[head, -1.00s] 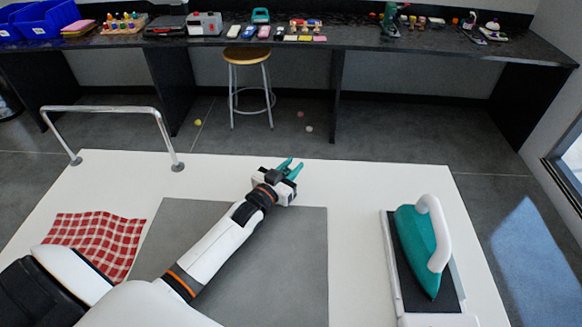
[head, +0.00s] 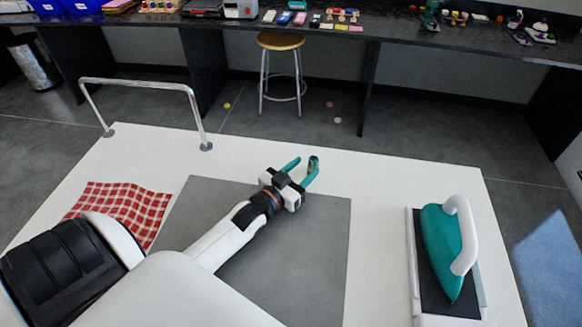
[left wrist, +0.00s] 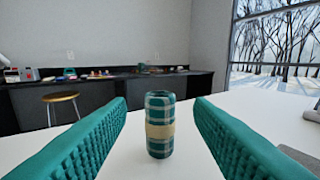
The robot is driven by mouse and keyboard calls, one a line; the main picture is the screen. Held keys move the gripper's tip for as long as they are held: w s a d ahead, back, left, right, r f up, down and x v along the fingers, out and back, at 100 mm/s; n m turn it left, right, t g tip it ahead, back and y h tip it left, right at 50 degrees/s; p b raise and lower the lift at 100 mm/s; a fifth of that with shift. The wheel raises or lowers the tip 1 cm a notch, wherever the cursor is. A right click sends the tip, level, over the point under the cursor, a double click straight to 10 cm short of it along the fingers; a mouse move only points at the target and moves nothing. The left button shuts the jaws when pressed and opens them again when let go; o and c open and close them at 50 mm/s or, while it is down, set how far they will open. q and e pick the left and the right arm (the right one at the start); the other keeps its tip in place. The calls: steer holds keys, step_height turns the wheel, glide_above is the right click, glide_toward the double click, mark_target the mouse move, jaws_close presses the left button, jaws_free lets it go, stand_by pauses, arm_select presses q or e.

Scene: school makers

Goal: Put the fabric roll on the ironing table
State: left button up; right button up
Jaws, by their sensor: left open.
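The fabric roll (left wrist: 160,125) is a small teal and white plaid cylinder with a tan band. It stands upright on the white table (head: 400,185), between and beyond my fingers in the left wrist view. In the head view the roll (head: 314,163) shows partly at the right fingertip. My left gripper (head: 304,166) is open, its teal fingers spread apart; in the left wrist view there is a gap on each side of the roll. My right gripper is not in view.
A teal iron (head: 441,250) rests on its stand at the right. A grey mat (head: 300,270) lies under my left arm, with a red checked cloth (head: 130,205) to its left. A metal rail (head: 140,83) stands at the far left edge. A stool (head: 281,42) stands beyond.

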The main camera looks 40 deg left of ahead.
arm_select(q)
steer(key=s, duration=0.5)
steer(key=shift+s+a, duration=0.1)
steer(key=shift+a, duration=0.1)
stand_by(0.4)
